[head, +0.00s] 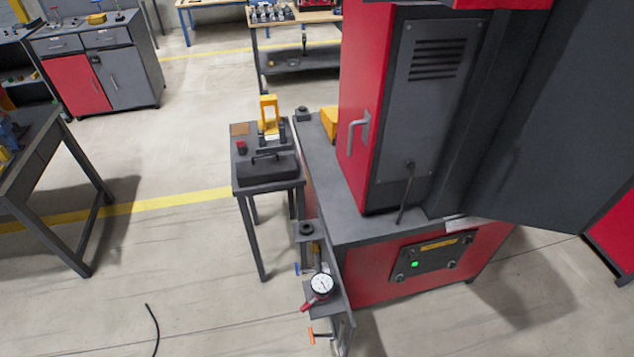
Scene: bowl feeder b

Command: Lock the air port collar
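A round white pressure gauge (321,286) sits on a grey bracket at the lower left of the red machine. A red lever (309,303) is just below and left of the gauge. Lower down, an orange handle (319,335) points left. A dark round fitting (306,229) is on a small plate above the gauge, and a small blue piece (297,268) shows between them. I cannot tell which part is the air port collar or whether it is locked. Neither of my grippers shows in the head view.
The red and grey machine (372,271) fills the right, with a small green light on its front panel (434,257). A narrow stand (269,187) holds a black case and a yellow device. The floor (215,300) left of the bracket is mostly clear, with a black cable (153,325).

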